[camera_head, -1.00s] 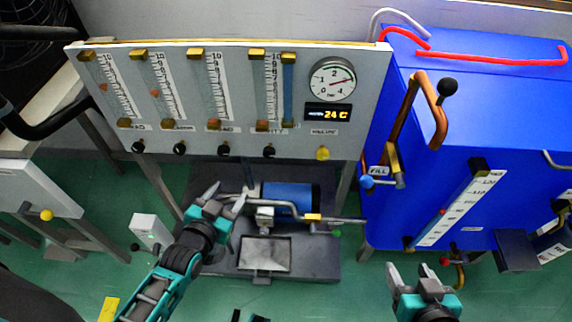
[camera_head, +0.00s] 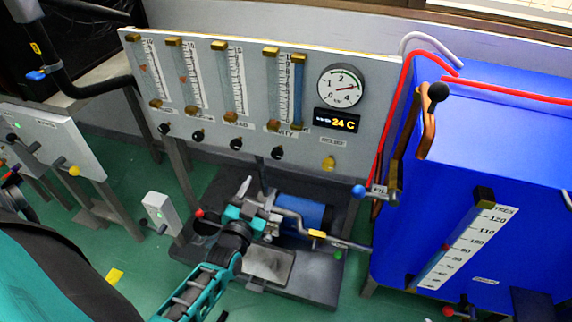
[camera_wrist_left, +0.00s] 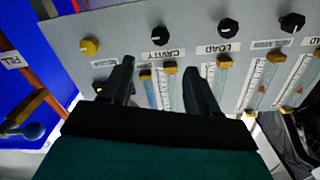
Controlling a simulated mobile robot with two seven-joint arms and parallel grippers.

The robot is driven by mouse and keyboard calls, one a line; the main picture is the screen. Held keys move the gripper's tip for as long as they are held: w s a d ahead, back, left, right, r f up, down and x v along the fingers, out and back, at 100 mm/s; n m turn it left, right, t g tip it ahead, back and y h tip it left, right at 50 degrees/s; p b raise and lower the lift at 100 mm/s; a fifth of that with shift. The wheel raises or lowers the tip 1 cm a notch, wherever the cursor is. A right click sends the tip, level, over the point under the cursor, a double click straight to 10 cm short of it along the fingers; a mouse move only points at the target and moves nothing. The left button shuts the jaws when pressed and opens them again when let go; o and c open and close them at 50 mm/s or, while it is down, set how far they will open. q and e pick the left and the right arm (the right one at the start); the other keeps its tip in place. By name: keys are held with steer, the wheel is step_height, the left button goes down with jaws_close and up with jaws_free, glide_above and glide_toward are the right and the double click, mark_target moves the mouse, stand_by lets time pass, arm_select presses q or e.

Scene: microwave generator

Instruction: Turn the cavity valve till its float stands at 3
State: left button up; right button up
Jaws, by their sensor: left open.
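The cavity valve is a black knob (camera_head: 278,153) at the lower edge of the grey flow panel, left of a yellow knob. In the left wrist view, which is upside down, this knob (camera_wrist_left: 160,35) sits above the CAVITY label. The cavity tube (camera_head: 271,90) stands above the valve; a reddish spot near its bottom may be the float, too small to read surely. My left gripper (camera_head: 258,190) is open and empty, below the panel. In the left wrist view its fingers (camera_wrist_left: 158,78) are spread, with the knob beyond the gap, apart from them. My right gripper is out of view.
The LOAD knob (camera_wrist_left: 228,28) is beside the cavity knob, and the yellow knob (camera_head: 328,163) is on its other side. A blue cabinet (camera_head: 470,150) stands right. A pump with a blue motor (camera_head: 300,212) and pipe lies under the panel. A gauge (camera_head: 341,86) is above.

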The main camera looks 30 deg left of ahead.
mark_target(276, 156)
arm_select(q)
steer(key=b+x, duration=0.3)
steer(key=x, duration=1)
steer(key=shift+f, duration=0.1)
steer(key=shift+c, duration=0.4)
steer(key=c, duration=1)
steer(key=shift+o, duration=0.2)
